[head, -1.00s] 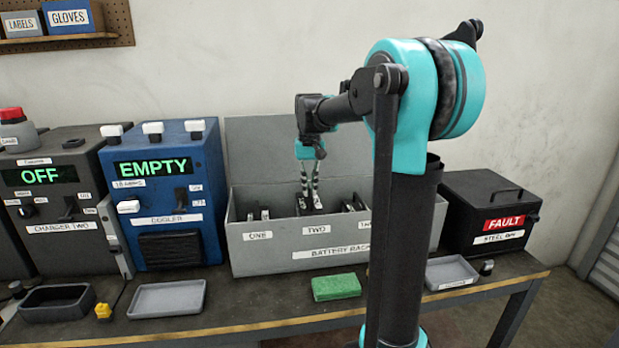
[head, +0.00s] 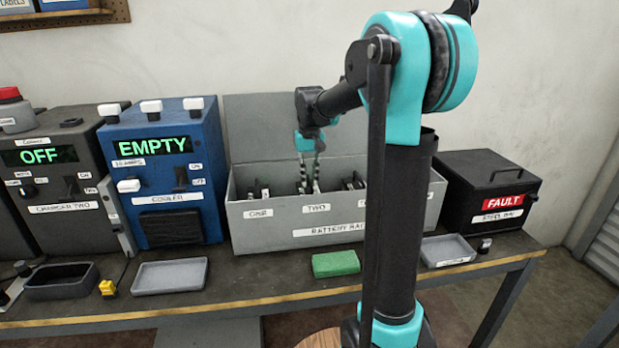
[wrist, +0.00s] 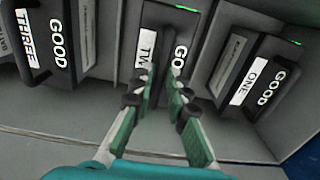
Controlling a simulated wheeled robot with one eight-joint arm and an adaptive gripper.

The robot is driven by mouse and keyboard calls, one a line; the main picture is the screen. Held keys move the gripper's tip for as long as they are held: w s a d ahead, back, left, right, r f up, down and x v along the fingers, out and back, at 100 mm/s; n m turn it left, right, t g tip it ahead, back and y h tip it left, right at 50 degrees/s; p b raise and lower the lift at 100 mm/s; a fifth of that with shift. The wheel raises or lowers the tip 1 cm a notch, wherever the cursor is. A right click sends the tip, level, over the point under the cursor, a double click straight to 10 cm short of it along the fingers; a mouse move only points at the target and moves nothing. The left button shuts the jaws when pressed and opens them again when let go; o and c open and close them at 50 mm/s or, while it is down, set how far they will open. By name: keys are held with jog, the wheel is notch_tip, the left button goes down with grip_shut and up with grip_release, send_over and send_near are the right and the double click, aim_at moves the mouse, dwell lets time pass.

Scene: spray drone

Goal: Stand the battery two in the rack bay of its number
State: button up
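Battery two, dark with a white TWO label and GOOD lettering (wrist: 181,55), stands in the middle of the grey battery rack, behind the TWO label (head: 317,208). In the wrist view it lies beyond my fingertips, which hide part of its label. My gripper (head: 310,172) points down over the TWO bay. Whether the tips touch the battery, I cannot tell. The battery's lower part is hidden by the rack's front wall.
Battery one (wrist: 257,80) and battery three (wrist: 45,45) stand on either side in the rack (head: 290,238). The blue cooler (head: 168,185) stands left of the rack and the black fault bin (head: 485,205) right. A green sponge (head: 336,263) lies in front.

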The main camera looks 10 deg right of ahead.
jog(key=shift+o, duration=0.9)
jog(key=shift+r, duration=0.1)
notch_tip(320, 180, up, 12)
